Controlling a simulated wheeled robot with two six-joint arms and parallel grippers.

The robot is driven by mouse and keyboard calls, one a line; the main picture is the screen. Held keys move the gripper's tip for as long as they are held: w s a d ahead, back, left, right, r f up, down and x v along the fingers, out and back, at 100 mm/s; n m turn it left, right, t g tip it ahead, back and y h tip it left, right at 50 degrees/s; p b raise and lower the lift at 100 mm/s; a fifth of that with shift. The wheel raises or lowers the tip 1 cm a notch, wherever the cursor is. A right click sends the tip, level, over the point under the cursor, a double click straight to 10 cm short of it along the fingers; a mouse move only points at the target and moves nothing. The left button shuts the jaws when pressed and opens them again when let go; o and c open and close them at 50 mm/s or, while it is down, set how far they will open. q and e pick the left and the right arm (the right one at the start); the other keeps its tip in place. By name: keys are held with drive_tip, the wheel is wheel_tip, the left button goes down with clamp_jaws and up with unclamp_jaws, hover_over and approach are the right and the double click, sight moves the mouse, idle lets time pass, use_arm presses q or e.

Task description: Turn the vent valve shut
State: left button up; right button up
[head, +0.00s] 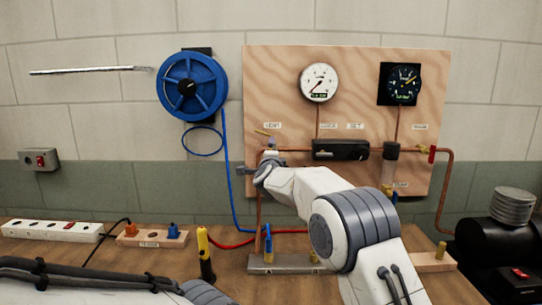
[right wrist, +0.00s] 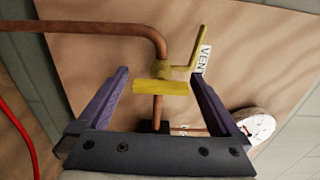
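The vent valve (head: 270,143) sits on the copper pipe at the left of the plywood panel, by the VENT label (head: 272,126). Its yellow lever (head: 264,133) slants to the left in the head view. In the right wrist view the brassy valve (right wrist: 165,72) has a flat yellow bar (right wrist: 160,87) across it and a bent yellow rod (right wrist: 199,45) beside the VENT label. My right gripper (head: 262,170) is just below the valve. In the right wrist view its two dark fingers (right wrist: 160,77) are spread either side of the valve, with gaps. My left gripper is out of view.
The panel (head: 285,75) carries a white gauge (head: 319,82), a dark gauge (head: 404,84) and a red-handled valve (head: 432,154). A blue hose reel (head: 192,87) hangs to the left. A yellow-black tool (head: 205,252) stands on the bench, with a black compressor (head: 490,240) at right.

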drive_tip(key=s+b, duration=0.4)
drive_tip(key=s, duration=0.6)
drive_tip(key=shift+s, duration=0.25)
